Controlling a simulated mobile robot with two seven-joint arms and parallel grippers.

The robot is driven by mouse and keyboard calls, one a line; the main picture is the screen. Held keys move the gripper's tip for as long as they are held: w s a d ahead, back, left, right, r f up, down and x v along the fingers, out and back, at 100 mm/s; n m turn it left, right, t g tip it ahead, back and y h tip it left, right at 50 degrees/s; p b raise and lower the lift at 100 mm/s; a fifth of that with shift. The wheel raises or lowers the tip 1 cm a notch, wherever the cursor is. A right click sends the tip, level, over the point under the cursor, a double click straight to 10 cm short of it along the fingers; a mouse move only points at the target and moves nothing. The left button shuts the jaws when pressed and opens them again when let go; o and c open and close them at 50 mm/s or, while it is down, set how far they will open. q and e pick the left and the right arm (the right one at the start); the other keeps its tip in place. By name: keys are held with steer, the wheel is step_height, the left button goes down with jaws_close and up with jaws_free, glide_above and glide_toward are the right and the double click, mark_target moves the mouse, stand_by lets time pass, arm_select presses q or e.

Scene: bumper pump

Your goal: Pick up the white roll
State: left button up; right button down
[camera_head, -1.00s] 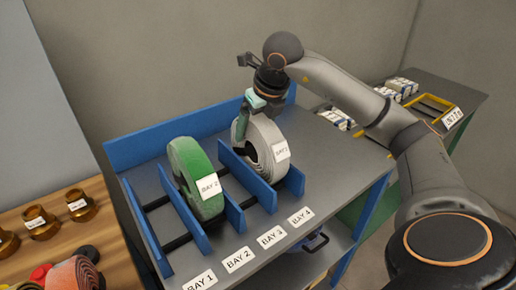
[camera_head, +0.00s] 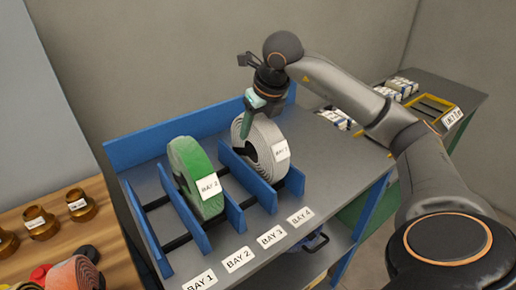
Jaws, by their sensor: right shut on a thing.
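The white roll (camera_head: 268,143) is a coiled hose with a small label, standing upright between blue dividers in the rack, in line with the BAY 3 sign (camera_head: 271,236). My right gripper (camera_head: 246,124) reaches down from above, its teal fingers at the roll's upper left edge. It is shut on the roll; the far finger is mostly hidden. My left gripper is not in view.
A green roll (camera_head: 190,165) stands upright in the bay to the left. Blue dividers (camera_head: 245,178) flank the rolls. A wooden bench (camera_head: 58,218) with brass fittings is at left.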

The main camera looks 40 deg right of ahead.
steer(key=shift+r, duration=0.15)
steer(key=shift+r, duration=0.15)
